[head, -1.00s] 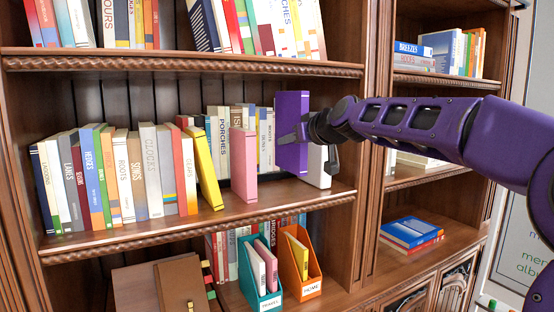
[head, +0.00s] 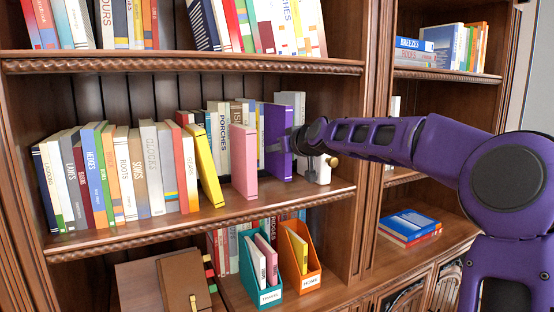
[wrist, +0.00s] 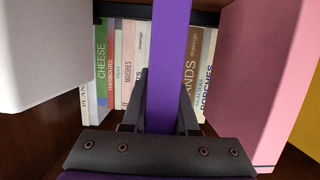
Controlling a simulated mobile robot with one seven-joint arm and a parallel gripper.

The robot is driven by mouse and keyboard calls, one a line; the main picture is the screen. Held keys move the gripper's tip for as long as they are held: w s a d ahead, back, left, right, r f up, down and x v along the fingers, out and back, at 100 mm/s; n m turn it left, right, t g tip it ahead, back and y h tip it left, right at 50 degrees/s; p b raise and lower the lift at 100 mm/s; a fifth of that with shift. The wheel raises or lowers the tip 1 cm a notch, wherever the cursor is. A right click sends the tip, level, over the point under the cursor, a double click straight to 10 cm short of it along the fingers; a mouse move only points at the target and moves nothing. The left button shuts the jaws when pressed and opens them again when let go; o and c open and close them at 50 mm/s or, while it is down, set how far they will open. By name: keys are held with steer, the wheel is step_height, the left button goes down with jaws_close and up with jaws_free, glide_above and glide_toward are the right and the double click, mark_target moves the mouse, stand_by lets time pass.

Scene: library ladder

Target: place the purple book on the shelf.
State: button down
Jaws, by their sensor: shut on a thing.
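The purple book (head: 278,142) is upright at the middle shelf (head: 215,214), between a pink book (head: 243,162) on its left and a white book (head: 318,168) on its right. My gripper (head: 296,139) is shut on the purple book from the right side in the head view. In the wrist view the purple book (wrist: 168,65) stands between the two fingers of my gripper (wrist: 160,128). The pink book (wrist: 265,75) is to its right there and a pale block-like book (wrist: 45,55) to its left, with gaps on both sides. I cannot tell whether its bottom touches the shelf.
A yellow book (head: 207,165) leans beside the row of books (head: 118,170) on the left. More books (wrist: 120,60) stand behind the purple one. A wooden upright (head: 372,130) is right of this bay. Teal (head: 262,280) and orange (head: 300,260) holders stand below.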

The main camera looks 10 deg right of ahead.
mark_target(277, 159)
steer(key=shift+w+f, duration=0.15)
steer(key=shift+f, duration=1.4)
steer(key=c, duration=0.7)
jaws_free()
steer(key=shift+r, duration=0.1)
steer(key=shift+b+v, duration=0.6)
steer(key=shift+v, duration=5.4)
steer(key=shift+a, duration=0.1)
